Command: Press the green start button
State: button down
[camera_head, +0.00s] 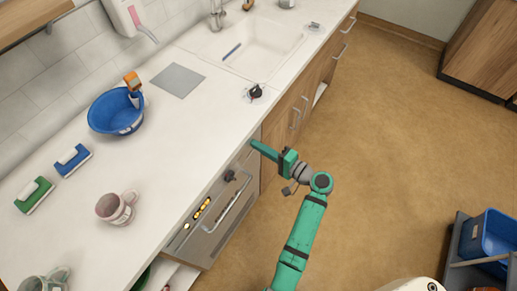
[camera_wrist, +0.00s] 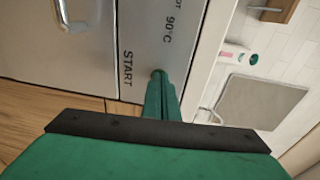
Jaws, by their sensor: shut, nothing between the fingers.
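My gripper (camera_head: 256,146) is shut and empty, its green fingers held together. In the head view its tips are by the upper right end of the steel machine front (camera_head: 213,222) under the counter. In the wrist view the fingertips (camera_wrist: 158,76) reach the grey control panel (camera_wrist: 143,42), beside the printed word START (camera_wrist: 127,69). I cannot make out the green start button apart from the green fingers; they may hide it. Whether the tips touch the panel is not clear.
The white counter (camera_head: 150,170) runs above the machine. It carries a blue bowl (camera_head: 115,112), two brushes, mugs and a grey plate (camera_head: 177,80). A sink (camera_head: 250,45) lies further back. A blue crate (camera_head: 490,235) stands at right; the floor between is clear.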

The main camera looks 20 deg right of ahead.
jog(key=shift+w+a, duration=0.5)
jog(key=shift+r, duration=0.1)
jog(key=v, duration=1.5)
jog(key=shift+d, duration=0.25)
jog(key=shift+f, duration=0.2)
